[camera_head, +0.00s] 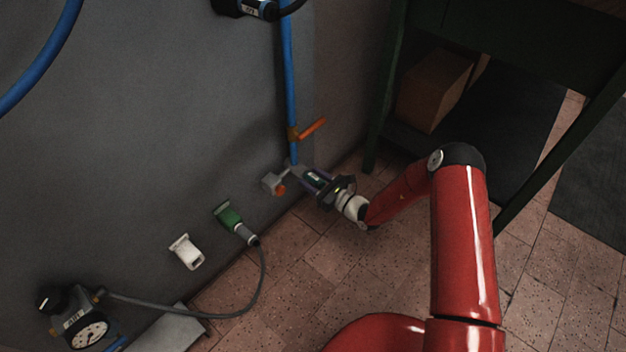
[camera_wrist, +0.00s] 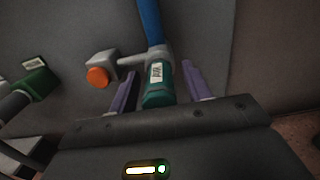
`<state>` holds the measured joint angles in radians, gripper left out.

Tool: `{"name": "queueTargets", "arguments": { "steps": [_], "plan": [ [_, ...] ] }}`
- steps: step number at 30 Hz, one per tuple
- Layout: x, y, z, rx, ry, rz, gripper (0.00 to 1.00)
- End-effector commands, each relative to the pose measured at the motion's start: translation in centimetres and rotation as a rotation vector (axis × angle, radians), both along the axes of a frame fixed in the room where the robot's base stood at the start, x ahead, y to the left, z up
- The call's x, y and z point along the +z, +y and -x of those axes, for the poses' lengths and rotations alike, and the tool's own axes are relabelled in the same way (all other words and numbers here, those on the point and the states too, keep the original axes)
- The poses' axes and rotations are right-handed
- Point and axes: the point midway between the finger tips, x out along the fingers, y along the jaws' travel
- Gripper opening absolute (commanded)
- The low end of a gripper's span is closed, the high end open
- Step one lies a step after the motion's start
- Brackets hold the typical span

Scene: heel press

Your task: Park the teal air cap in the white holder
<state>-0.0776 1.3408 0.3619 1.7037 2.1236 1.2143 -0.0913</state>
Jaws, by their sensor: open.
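The teal air cap (camera_wrist: 158,94) has a white label and sits on the lower end of a blue pipe (camera_wrist: 150,22), joined by a grey collar. My gripper (camera_wrist: 160,70) is open, with one purple finger on each side of the cap and a gap showing at both sides. In the head view my gripper (camera_head: 308,176) is low by the wall and hides most of the cap. The white holder (camera_head: 187,252) is on the wall at lower left, its mouth empty. A pale piece at the lower left of the wrist view may be this holder.
A grey block with an orange button (camera_wrist: 98,77) is just left of the cap. A green connector (camera_head: 230,218) with a grey hose hangs between block and holder. An orange valve lever (camera_head: 313,128) is above my gripper. A gauge unit (camera_head: 88,332) is at lower left.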

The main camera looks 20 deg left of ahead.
Motion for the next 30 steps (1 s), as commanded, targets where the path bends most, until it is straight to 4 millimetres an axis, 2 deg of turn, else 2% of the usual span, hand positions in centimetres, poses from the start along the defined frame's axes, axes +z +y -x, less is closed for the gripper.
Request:
{"name": "queueTargets", "arguments": {
  "steps": [24,30],
  "plan": [
    [0.01,-0.03,-0.02,0.0,-0.001,0.0,0.49],
    [0.01,-0.02,-0.01,0.0,-0.001,0.0,0.23]
  ]
}}
